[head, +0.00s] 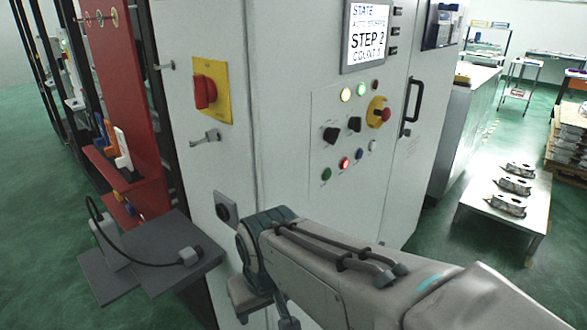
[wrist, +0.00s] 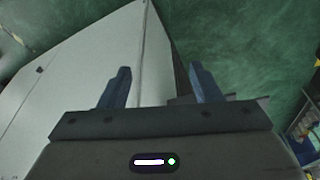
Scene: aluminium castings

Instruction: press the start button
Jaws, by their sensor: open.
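The control panel (head: 350,118) is on the front of a pale grey cabinet. Its lower row has a green button (head: 326,174), a lit red button (head: 344,163), a blue button (head: 360,153) and a white one (head: 373,145). Labels are too small to read, so I cannot confirm which is start. My gripper (wrist: 162,86) shows two blue-grey fingers spread apart with nothing between them in the wrist view. There, a pale panel surface and green floor lie beyond the fingers, and no button is visible. In the head view my forearm crosses below the panel; the fingers cannot be made out.
A screen (head: 368,36) above the panel reads "STEP 2". A red emergency stop (head: 386,114) and black knobs sit above the buttons. A red rotary switch (head: 206,92) and black door handle (head: 412,105) protrude. A grey shelf (head: 192,255) stands left; a castings table (head: 480,213) stands right.

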